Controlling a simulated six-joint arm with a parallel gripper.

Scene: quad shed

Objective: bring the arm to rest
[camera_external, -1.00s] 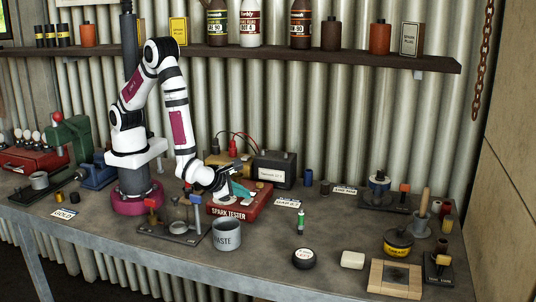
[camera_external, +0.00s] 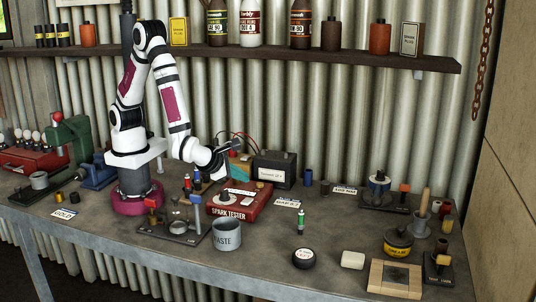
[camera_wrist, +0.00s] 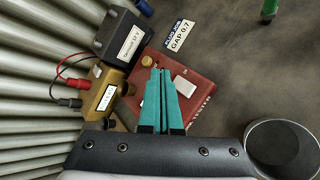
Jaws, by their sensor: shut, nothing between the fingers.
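My gripper (camera_external: 236,151) is raised above the back of the red spark tester (camera_external: 236,205), near the black battery-like box (camera_external: 273,168). In the wrist view its teal fingers (camera_wrist: 162,75) are closed together with nothing between them. They point over the red spark tester (camera_wrist: 192,92), which shows below and beyond them. The fingers look apart from the tester, though the exact height is hard to tell.
The grey waste cup (camera_external: 227,236) stands in front of the tester. A stand with small parts (camera_external: 178,228) is to its left. A shelf (camera_external: 300,54) runs behind my arm.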

